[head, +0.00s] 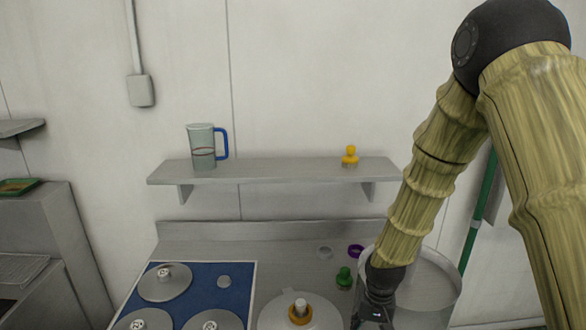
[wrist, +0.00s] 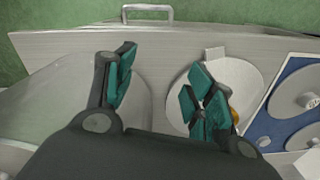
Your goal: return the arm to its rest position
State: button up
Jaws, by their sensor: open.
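My arm comes down from the upper right in the head view, its links covered in a yellow-brown ribbed sleeve. My gripper (head: 372,314) is at the lower edge of that view, beside the large metal pot (head: 432,285) and right of a pale round lid (head: 283,314) with an orange ring. In the wrist view my gripper (wrist: 160,85) shows its teal-padded fingers wide apart. Nothing is held between them. The counter front and a metal handle (wrist: 147,8) lie beyond the fingers.
A shelf (head: 270,172) on the wall holds a clear jug (head: 202,147) with a blue handle and a yellow knobbed piece (head: 350,157). Green (head: 344,277) and purple (head: 356,251) pieces stand near the pot.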

jog(key=s+f+b, duration=0.3)
jog(key=s+f, duration=0.3)
jog(key=f, duration=0.4)
jog(key=s+f+b, duration=0.2)
jog(key=s+f, duration=0.4)
jog(key=f, duration=0.4)
jog(key=s+d+f+n+b, duration=0.1)
jog(key=s+f+b, duration=0.2)
jog(key=s+f, duration=0.4)
jog(key=s+d+f+n+b, duration=0.1)
jog(key=s+d+f+b, duration=0.1)
jog(key=s+f, duration=0.6)
jog(key=s+b, duration=0.1)
jog(key=s, duration=0.4)
jog(key=shift+o, duration=0.6)
jog(key=shift+d, duration=0.1)
